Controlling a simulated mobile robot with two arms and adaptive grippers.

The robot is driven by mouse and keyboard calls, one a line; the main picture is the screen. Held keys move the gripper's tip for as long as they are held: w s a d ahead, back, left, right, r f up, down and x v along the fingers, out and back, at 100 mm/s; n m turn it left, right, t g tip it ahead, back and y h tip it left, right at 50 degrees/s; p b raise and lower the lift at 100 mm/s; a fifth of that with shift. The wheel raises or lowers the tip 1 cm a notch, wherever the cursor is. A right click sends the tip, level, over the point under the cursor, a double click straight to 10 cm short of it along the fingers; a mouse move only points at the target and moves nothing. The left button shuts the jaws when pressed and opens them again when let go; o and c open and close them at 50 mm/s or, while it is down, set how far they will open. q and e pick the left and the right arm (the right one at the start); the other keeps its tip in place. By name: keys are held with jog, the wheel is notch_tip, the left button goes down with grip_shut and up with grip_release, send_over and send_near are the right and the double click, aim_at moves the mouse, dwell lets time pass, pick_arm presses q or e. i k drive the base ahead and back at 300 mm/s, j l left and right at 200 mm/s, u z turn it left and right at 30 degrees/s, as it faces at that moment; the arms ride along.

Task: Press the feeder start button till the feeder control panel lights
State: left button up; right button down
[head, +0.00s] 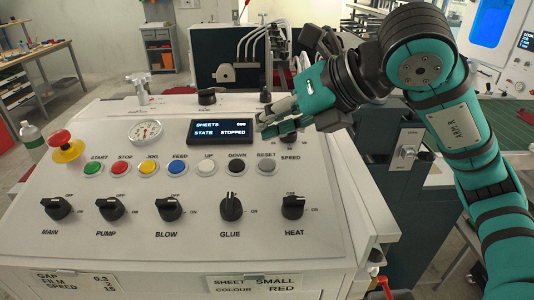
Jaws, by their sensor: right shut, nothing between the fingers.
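A white sloped control panel (90,211) fills the front of the head view. Its round green button labelled START (93,168) is at the left end of a row of coloured buttons. A blue button labelled FEED (179,168) is mid-row. The display (221,131) is lit and reads SHEETS 000, STATE STOPPED. My right gripper (264,124) is shut and empty, over the panel just right of the display, well to the right of the green button. It partly hides the area above the SPEED knob. My left gripper is not in view.
A red mushroom button (66,147) stands up left of the green button. Several black rotary knobs, such as MAIN (56,208), line the front. A round gauge (145,131) and a lever (138,88) are behind the buttons. A bottle (33,141) stands at the left.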

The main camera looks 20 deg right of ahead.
aim_at(92, 167)
jog(key=k+l, duration=0.55)
jog(key=l, duration=0.2)
jog(key=k+l, duration=0.6)
jog(key=l, duration=0.1)
